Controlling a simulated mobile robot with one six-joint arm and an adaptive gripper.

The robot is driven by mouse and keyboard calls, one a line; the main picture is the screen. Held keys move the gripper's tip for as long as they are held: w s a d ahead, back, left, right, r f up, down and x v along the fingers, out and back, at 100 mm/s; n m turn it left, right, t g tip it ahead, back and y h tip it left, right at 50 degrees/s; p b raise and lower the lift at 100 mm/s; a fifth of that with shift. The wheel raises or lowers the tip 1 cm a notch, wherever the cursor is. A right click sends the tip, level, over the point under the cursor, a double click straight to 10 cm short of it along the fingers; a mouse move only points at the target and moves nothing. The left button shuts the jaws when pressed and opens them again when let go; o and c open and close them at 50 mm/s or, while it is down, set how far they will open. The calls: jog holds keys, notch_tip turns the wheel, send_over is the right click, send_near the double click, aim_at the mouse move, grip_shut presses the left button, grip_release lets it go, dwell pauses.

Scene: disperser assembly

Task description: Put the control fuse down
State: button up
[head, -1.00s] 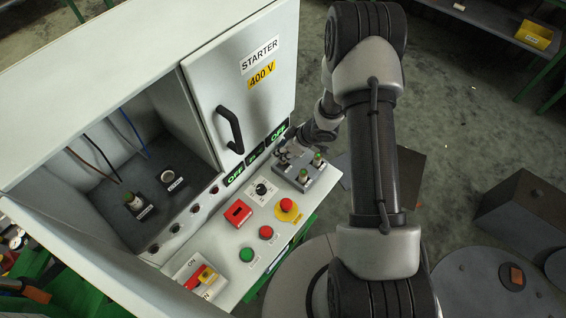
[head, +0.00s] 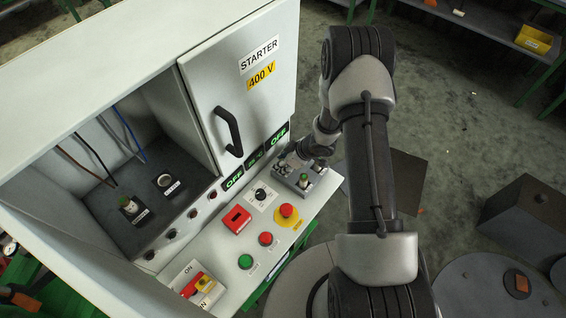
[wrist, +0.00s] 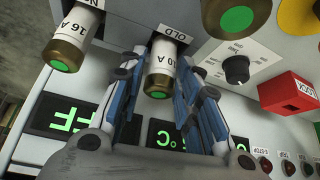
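In the wrist view a 10 A fuse (wrist: 160,72), white with a brass cap and green end, stands at the holder's OLD label. My gripper (wrist: 163,62) has one blue-padded finger on each side of it, with narrow gaps showing, so it looks open around the fuse. A 16 A fuse (wrist: 76,40) is to the left, and another green-ended fuse (wrist: 236,14) is at the upper right. In the head view my gripper (head: 288,163) is at the grey fuse holder (head: 322,184), partly hiding it. Which fuse is the control fuse is not readable.
The starter cabinet (head: 60,230) is open. The cabinet door with a black handle (head: 229,130) stands close to my arm. The sloping panel carries a rotary knob (wrist: 238,69) and a red block (wrist: 287,92).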

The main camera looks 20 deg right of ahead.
jog(key=shift+o, duration=1.2)
